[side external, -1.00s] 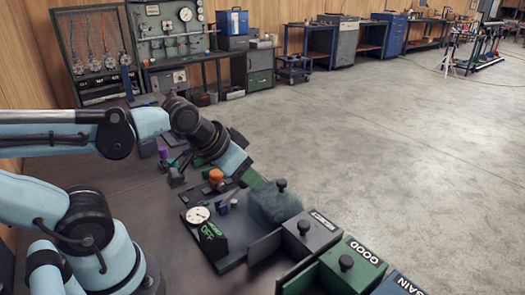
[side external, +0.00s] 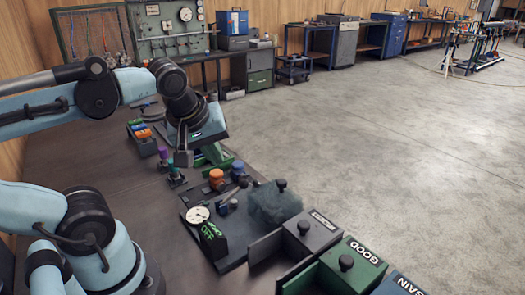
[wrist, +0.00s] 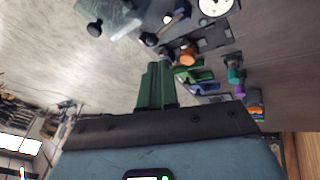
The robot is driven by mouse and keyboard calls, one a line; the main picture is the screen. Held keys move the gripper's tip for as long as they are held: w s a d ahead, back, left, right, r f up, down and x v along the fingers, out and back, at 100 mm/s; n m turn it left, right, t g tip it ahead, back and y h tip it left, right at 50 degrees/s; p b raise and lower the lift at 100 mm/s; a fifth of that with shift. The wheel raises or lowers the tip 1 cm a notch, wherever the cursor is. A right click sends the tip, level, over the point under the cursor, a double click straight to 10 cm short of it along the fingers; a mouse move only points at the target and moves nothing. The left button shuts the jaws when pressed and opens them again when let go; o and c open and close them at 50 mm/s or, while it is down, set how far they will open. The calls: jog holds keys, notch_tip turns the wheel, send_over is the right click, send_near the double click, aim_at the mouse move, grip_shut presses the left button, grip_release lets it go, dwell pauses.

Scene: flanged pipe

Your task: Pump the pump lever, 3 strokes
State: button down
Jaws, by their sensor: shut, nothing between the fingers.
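A dark board (side external: 232,262) carries a white dial gauge (side external: 198,214), a black block marked OFF (side external: 211,236) in green, and an orange knob (side external: 215,178). A short dark handle (side external: 231,196), possibly the pump lever, slants across the board between the gauge and a grey see-through block (side external: 275,204). In the wrist view the gauge (wrist: 214,6) and orange knob (wrist: 188,52) show at the top. My gripper (side external: 220,158) is beyond the orange knob, apart from the handle. Its green fingers (wrist: 155,75) are together and hold nothing in the wrist view.
Lidded bins, a dark one (side external: 308,236) and a green one marked GOOD (side external: 345,268), stand to the right of the board. A purple-topped piece (side external: 163,153) and a tray of coloured parts (side external: 142,138) lie at the left.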

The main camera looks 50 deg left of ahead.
jog(key=n, duration=0.1)
jog(key=s+a+r+n, duration=0.1)
jog(key=n, duration=0.1)
jog(key=shift+s+a+y, duration=0.1)
jog(key=shift+s+y, duration=0.1)
jog(key=shift+y, duration=0.1)
send_near(243, 180)
jog(key=s+a+f, duration=0.2)
jog(key=a+f, duration=0.1)
jog(key=f, duration=0.1)
jog(key=shift+w+d+f, duration=0.15)
jog(key=shift+w+f, duration=0.45)
jog(key=shift+w, duration=0.2)
jog(key=shift+w+d+f, duration=0.15)
jog(key=shift+w+f, duration=0.45)
jog(key=shift+w, duration=0.2)
jog(key=shift+w+g, duration=0.1)
jog(key=shift+g, duration=0.3)
jog(key=shift+w+f+g, duration=0.35)
jog(key=shift+w+g, duration=0.1)
jog(key=shift+g, duration=0.3)
jog(key=shift+w+f+g, duration=0.35)
jog(key=shift+w+g, duration=0.1)
jog(key=shift+g, duration=0.3)
jog(key=shift+w+f, duration=0.35)
jog(key=shift+f, duration=0.1)
